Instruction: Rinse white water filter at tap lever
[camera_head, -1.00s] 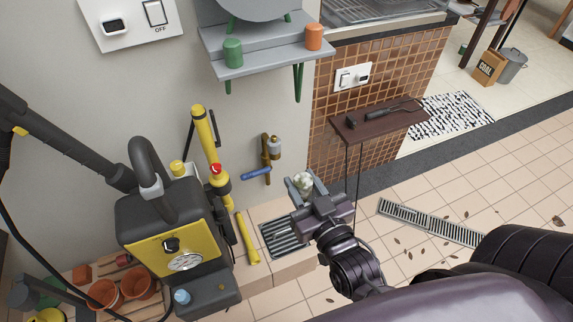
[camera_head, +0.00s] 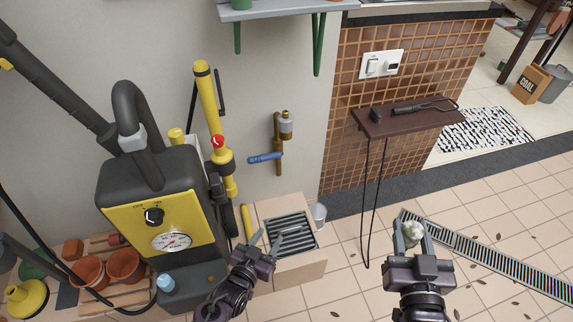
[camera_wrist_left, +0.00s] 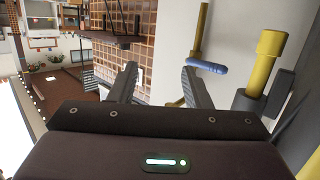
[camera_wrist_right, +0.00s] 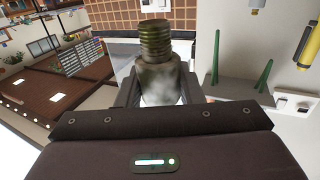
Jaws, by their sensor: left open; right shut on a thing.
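The white water filter (camera_head: 412,230) is held in my right gripper (camera_head: 412,238), to the right of the drain box. In the right wrist view the filter (camera_wrist_right: 157,72) has a threaded neck and a white body stained greenish-brown. My right gripper's fingers are shut on its body. The tap (camera_head: 280,135) is on the wall, with a blue tap lever (camera_head: 265,157) pointing left. My left gripper (camera_head: 268,240) is open and empty, over the drain box and below the lever. The lever (camera_wrist_left: 207,66) also shows in the left wrist view, beyond the right finger and apart from it.
The drain box (camera_head: 312,269) with a metal grate stands below the tap, with a small bucket (camera_head: 318,213) beside it. A yellow-black pressure machine (camera_head: 150,215) stands left of my left gripper. A brown wall shelf (camera_head: 415,121) holds tools.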

